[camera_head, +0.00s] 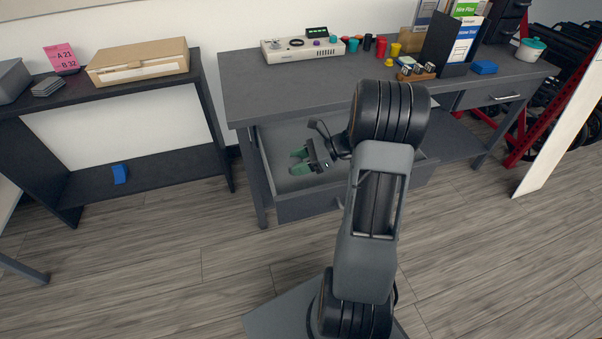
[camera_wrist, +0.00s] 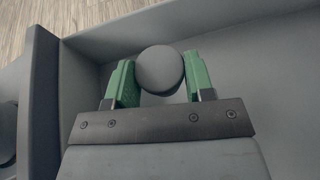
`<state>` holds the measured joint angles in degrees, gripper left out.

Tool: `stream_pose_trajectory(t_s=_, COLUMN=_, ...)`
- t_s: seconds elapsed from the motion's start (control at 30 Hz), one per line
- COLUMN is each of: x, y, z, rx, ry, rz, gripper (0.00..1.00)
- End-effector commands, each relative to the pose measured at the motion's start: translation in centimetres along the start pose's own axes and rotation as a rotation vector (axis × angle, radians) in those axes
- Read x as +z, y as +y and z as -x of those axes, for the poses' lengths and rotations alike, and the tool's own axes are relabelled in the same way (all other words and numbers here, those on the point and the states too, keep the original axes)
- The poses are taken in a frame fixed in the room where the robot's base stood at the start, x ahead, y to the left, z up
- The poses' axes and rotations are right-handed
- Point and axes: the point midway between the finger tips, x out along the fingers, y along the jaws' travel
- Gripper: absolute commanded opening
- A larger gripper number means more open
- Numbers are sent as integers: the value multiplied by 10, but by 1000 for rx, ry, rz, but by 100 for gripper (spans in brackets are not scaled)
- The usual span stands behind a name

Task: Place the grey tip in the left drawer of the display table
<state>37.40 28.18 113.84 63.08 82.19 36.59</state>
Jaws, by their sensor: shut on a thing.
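The grey tip (camera_wrist: 160,69) is a rounded dark grey piece between the two green fingers of my gripper (camera_wrist: 158,82) in the wrist view. My gripper is shut on it. In the head view my gripper (camera_head: 300,160) is over the open left drawer (camera_head: 308,207) of the display table (camera_head: 290,90), within its outline. The tip is hard to make out there. The drawer's grey walls and floor surround the gripper in the wrist view (camera_wrist: 240,50). I cannot tell whether the tip touches the drawer floor. My arm hides the drawer's right part.
The right drawer (camera_head: 492,96) is shut. A white device (camera_head: 303,49), colored cups (camera_head: 381,47) and a brochure stand (camera_head: 452,45) are on the tabletop. A shelf (camera_head: 140,85) with a cardboard box (camera_head: 138,62) stands at left. The floor in front is clear.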

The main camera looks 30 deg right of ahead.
Motion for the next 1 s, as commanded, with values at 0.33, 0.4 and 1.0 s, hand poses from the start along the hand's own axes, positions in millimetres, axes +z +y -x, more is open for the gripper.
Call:
stream_pose_trajectory(t_s=0.33, x=-35, y=-2, z=-5, rx=0, ry=-1, rz=-2, gripper=26)
stream_pose_trajectory(t_s=0.4, x=-41, y=-2, z=-8, rx=0, ry=-1, rz=-2, gripper=26)
stream_pose_trajectory(t_s=1.0, x=-43, y=-2, z=-9, rx=0, ry=0, rz=0, gripper=65)
